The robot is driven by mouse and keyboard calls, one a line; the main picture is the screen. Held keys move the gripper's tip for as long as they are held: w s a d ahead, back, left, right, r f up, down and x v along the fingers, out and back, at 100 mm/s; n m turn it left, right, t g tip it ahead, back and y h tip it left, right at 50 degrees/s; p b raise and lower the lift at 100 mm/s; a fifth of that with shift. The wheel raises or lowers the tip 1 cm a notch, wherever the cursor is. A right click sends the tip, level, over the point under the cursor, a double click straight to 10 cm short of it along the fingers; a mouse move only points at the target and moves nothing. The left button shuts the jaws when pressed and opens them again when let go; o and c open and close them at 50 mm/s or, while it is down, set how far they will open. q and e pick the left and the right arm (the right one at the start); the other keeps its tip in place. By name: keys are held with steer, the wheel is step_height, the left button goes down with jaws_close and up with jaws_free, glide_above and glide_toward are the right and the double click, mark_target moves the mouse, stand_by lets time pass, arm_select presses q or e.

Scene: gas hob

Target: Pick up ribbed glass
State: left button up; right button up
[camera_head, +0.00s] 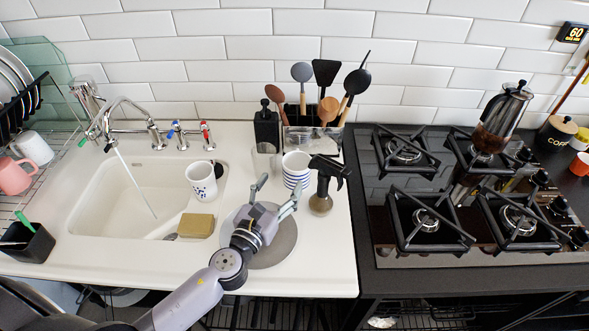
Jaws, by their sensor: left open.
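A clear glass (264,158), which looks like the ribbed glass, stands on the white counter below the black soap bottle. It is faint against the counter, and its ribs are too small to make out. My left gripper (279,187) is open and empty over the grey round mat. Its fingers point towards the glass and the striped cup, with one fingertip just below the glass in the picture. I cannot tell whether that fingertip touches it. My right gripper is not in view.
A black soap bottle (267,130) and utensil holder (300,137) stand behind. A patterned mug (201,183) and sponge (196,225) are left. The grey mat (272,250) is bare.

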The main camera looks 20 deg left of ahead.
mark_target(291, 171)
arm_select(q)
steer(key=w, duration=0.4)
steer(key=shift+w+d+p, duration=0.1)
steer(key=shift+d+p, duration=0.2)
steer(key=shift+d, duration=0.1)
steer(key=shift+w, duration=0.15)
steer(key=shift+w+d, duration=0.1)
steer(key=shift+w, duration=0.1)
steer(key=w, duration=0.4)
steer(key=shift+w+d+p, duration=0.3)
steer(key=shift+d+p, duration=0.05)
steer(key=shift+p, duration=0.05)
steer(key=shift+w, duration=0.1)
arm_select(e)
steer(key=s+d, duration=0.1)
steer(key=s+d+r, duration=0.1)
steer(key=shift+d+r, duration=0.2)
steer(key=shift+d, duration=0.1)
arm_select(q)
steer(key=shift+c, duration=0.5)
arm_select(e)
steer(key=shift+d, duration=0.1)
arm_select(q)
steer(key=c, duration=1)
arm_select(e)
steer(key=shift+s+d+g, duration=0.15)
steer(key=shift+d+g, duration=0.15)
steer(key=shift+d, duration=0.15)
